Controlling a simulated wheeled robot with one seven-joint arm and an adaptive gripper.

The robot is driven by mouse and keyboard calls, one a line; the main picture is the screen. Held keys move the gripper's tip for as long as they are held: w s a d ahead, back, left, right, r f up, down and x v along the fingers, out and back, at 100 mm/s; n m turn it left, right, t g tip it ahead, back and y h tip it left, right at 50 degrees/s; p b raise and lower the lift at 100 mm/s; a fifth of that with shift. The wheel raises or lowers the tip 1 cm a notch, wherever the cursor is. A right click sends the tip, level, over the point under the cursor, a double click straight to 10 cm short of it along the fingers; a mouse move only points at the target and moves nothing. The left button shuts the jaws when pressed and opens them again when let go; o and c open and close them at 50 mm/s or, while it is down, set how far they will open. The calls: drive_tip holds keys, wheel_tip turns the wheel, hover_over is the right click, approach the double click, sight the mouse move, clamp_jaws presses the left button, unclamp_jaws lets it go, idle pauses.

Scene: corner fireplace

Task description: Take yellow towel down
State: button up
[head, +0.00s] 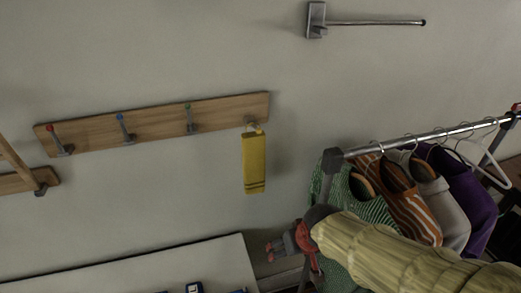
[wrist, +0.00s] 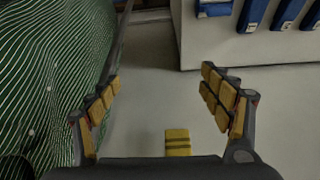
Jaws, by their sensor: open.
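The yellow towel (head: 254,162) hangs by a loop from the rightmost hook of the wooden hook rail (head: 160,121) on the wall. It has dark stripes near its lower end. My gripper (head: 272,249) is below and a little right of the towel, apart from it. In the wrist view the gripper (wrist: 162,76) is open with nothing between its fingers. The towel's striped end (wrist: 178,142) shows there near the palm, at the bottom edge; the rest is hidden.
A clothes rail (head: 440,134) with several garments stands at right, and a green striped garment (wrist: 45,75) is close beside the gripper. A pale surface (head: 130,270) with blue items is at lower left. A metal wall bar (head: 375,22) is above. The wall around the towel is clear.

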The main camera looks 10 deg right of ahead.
drive_tip(key=w+a+r+t+y+p, duration=0.1)
drive_tip(key=w+a+r+t+p, duration=0.15)
drive_tip(key=w, duration=0.45)
drive_tip(key=w+a+r+t+p, duration=0.1)
drive_tip(key=w+a+t+p, duration=0.2)
drive_tip(key=w, duration=0.4)
drive_tip(key=t+p, duration=0.1)
drive_tip(key=t, duration=0.2)
approach(255, 164)
drive_tip(key=shift+n+y, duration=0.3)
drive_tip(key=shift+y, duration=0.1)
drive_tip(key=x, duration=0.4)
drive_tip(key=shift+w+d+f, duration=0.2)
drive_tip(key=shift+d+f, duration=0.15)
drive_tip(key=shift+f, duration=0.1)
drive_tip(key=shift+w+a+f, duration=0.1)
drive_tip(key=shift+w+a, duration=0.05)
drive_tip(key=shift+w, duration=0.4)
drive_tip(key=shift+p+x, duration=0.6)
drive_tip(key=shift+x, duration=2.6)
drive_tip(key=shift+c, duration=0.8)
drive_tip(key=c, duration=1.1)
drive_tip(key=shift+c, duration=0.7)
